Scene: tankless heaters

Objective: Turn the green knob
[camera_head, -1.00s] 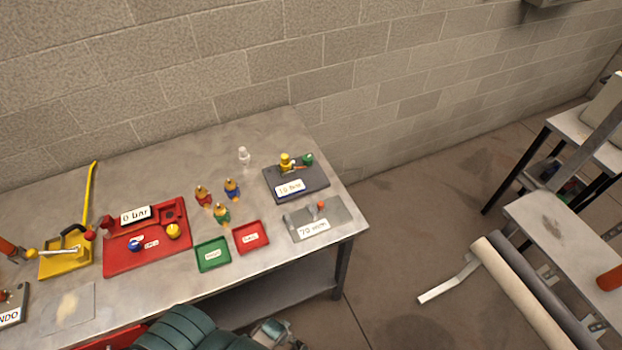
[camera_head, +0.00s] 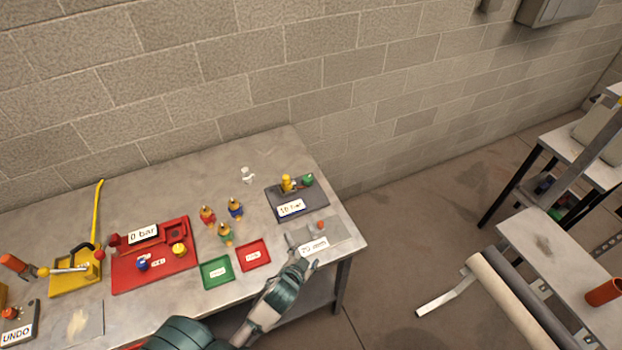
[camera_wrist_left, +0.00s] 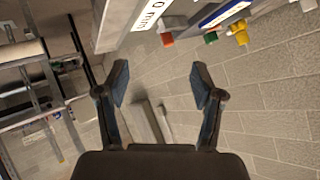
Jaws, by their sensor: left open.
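The green knob (camera_head: 308,179) sits at the right end of a dark grey block (camera_head: 325,199), beside a yellow knob (camera_head: 287,183). The block lies on the right part of the metal table (camera_head: 165,300) and carries a white label. The green knob also shows in the left wrist view (camera_wrist_left: 211,38), at the top, past the fingertips. My left gripper (camera_head: 303,255) is near the table's front right edge, short of the grey plate and apart from the green knob. In the left wrist view its two fingers (camera_wrist_left: 160,83) are spread and empty. My right gripper is not seen.
A grey plate (camera_head: 340,229) with a small orange-red knob (camera_head: 320,225) lies between my left gripper and the dark block. A green tray (camera_head: 216,272) and a red tray (camera_head: 253,255) lie to the left. A block wall stands behind the table.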

